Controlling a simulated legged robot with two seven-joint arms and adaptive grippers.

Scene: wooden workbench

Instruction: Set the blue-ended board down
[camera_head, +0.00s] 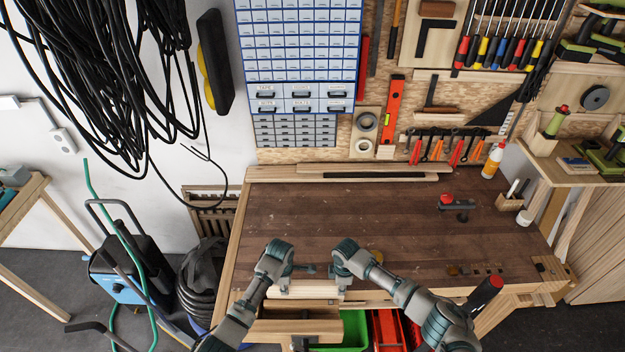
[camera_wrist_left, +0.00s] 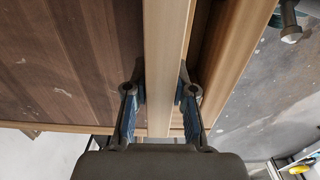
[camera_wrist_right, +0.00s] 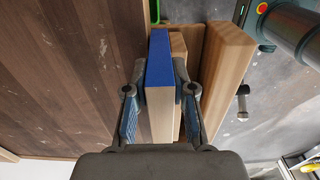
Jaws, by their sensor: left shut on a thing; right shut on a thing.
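The blue-ended board (camera_head: 312,288) is a light wooden plank lying along the bench's front edge in the head view. My left gripper (camera_head: 284,284) is shut on it near the left; the left wrist view shows the bare wood (camera_wrist_left: 167,60) between the fingers (camera_wrist_left: 158,92). My right gripper (camera_head: 344,284) is shut on it near the right; the right wrist view shows its blue end (camera_wrist_right: 159,62) between the fingers (camera_wrist_right: 160,88). The board's underside is hidden, so I cannot tell whether it touches anything below.
The dark workbench top (camera_head: 330,218) is mostly clear. A red-topped clamp (camera_head: 457,206) and a glue bottle (camera_head: 493,161) stand to the right. Long wooden strips (camera_head: 345,168) lie at the back. A green bin (camera_head: 352,328) and red bin (camera_head: 390,328) sit below the front edge.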

